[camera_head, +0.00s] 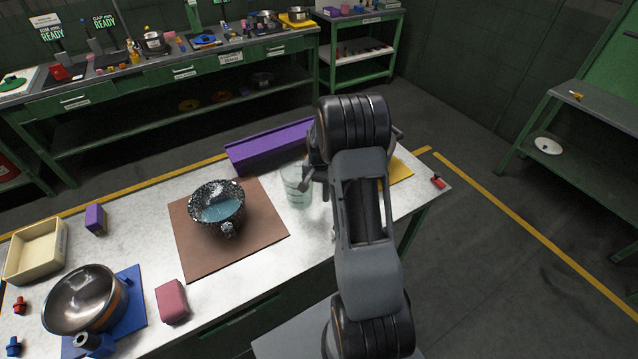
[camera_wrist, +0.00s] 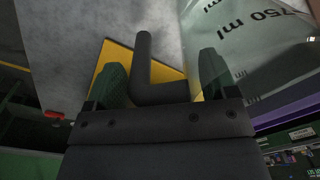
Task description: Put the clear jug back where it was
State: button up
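The clear jug (camera_head: 298,187) appears upright over the white worktop, just left of my gripper, between the brown mat and the purple tray. I cannot tell whether its base touches the worktop. In the wrist view the jug's wall (camera_wrist: 250,45) with "750 ml" print fills the upper right. A dark L-shaped bar (camera_wrist: 143,65), apparently the jug's handle, lies between my gripper's (camera_wrist: 162,75) two spread fingers, with a gap beside the right finger. In the head view my arm hides most of the gripper. A yellow mat (camera_head: 399,171) shows behind my arm.
A dark speckled pot (camera_head: 226,217) with blue liquid stands on the brown mat (camera_head: 195,258). The purple tray (camera_head: 267,149) runs along the far edge. A steel bowl (camera_head: 82,297), pink block (camera_head: 172,302) and cream bin (camera_head: 36,252) are left. A red item (camera_head: 438,182) lies near the right edge.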

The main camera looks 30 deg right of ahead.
jog(key=o, duration=0.3)
jog(key=shift+r, duration=0.1)
notch_tip(320, 180, up, 12)
jog(key=shift+s+f+b, duration=0.1)
jog(key=shift+s+b, duration=0.05)
jog(key=shift+b, duration=0.45)
jog(key=s+a+r+n+t, duration=0.2)
jog(key=s+a+r+n, duration=0.3)
jog(key=s+a+r, duration=0.4)
jog(key=s+a+n+t, duration=0.2)
jog(key=s+a+n, duration=0.2)
jog(key=s+a, duration=0.3)
jog(key=shift+s+a+f, duration=0.15)
jog(key=shift+s+f, duration=0.05)
jog(key=shift+s, duration=1.5)
